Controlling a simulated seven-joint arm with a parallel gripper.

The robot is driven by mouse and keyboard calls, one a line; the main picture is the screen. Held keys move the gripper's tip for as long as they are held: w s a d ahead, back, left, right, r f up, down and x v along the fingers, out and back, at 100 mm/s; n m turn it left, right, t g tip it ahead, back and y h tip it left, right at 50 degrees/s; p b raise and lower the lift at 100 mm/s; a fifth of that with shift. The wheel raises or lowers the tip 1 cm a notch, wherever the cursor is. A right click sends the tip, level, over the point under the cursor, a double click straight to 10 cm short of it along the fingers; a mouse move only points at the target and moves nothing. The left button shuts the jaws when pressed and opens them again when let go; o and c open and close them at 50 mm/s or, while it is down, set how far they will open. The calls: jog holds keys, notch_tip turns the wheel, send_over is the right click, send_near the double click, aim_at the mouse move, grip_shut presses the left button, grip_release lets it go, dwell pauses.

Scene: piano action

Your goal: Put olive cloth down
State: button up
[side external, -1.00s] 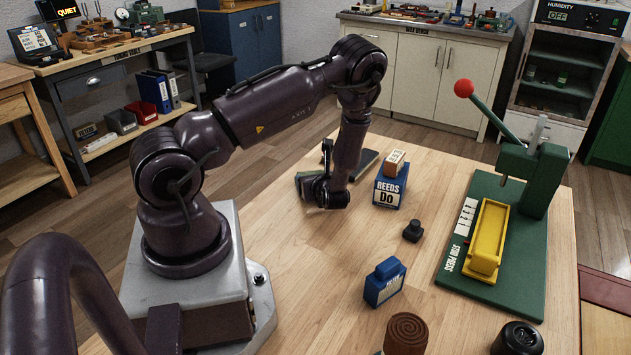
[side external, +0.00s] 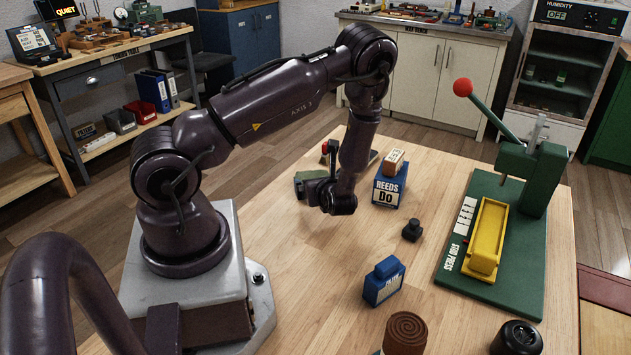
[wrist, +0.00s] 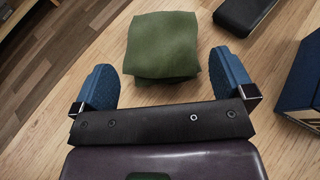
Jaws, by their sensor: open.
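The olive cloth (wrist: 162,46) lies folded in a squarish pad on the wooden table in the wrist view. In the side view the cloth (side external: 309,183) shows partly, behind and left of my gripper. My gripper (wrist: 160,88) is open, with its two blue fingertips apart on either side of the near edge of the cloth, and nothing is held between them. In the side view my gripper (side external: 325,197) is above the table, and its fingers are mostly hidden by the wrist.
A blue reeds box (side external: 390,188) stands right of my gripper, with a small block on top. A dark long object (wrist: 243,14) lies beyond the cloth.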

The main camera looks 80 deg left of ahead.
jog(key=v, duration=0.7)
jog(key=s+d+r+n+t+h, duration=0.2)
jog(key=s+d+r+n+h, duration=0.2)
jog(key=d+r+n, duration=0.5)
jog(key=s+d+r+n+t+h, duration=0.3)
jog(key=d+r+n+h, duration=0.6)
jog(key=r, duration=1.1)
jog(key=shift+s+d+t, duration=0.3)
jog(key=shift+s+d, duration=0.05)
jog(key=shift+d, duration=0.5)
